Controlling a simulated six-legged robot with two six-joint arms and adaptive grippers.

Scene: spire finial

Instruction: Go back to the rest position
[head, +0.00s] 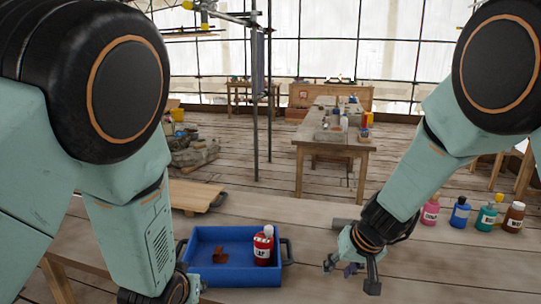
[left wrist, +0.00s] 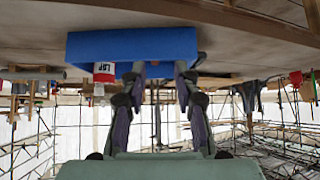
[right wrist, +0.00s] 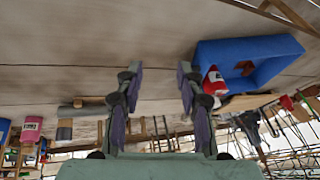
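My right gripper (head: 351,274) is low over the workbench, right of the blue tray (head: 213,275). In the right wrist view its two fingers (right wrist: 160,72) are spread apart with nothing between them. My left gripper is mostly cut off at the bottom of the head view, left of the tray. In the left wrist view its fingers (left wrist: 159,72) are apart and empty, with the blue tray (left wrist: 130,43) in front of them. A red bottle with a white label (head: 263,248) stands in the tray, beside a small brown piece (head: 220,255).
Pink (head: 430,211), blue (head: 460,213), green (head: 487,217) and brown (head: 514,218) bottles stand in a row at the right. A wooden board (head: 190,194) lies behind the tray. A grey cylinder (head: 343,223) lies near my right wrist. Scaffold poles and another table (head: 330,146) stand beyond.

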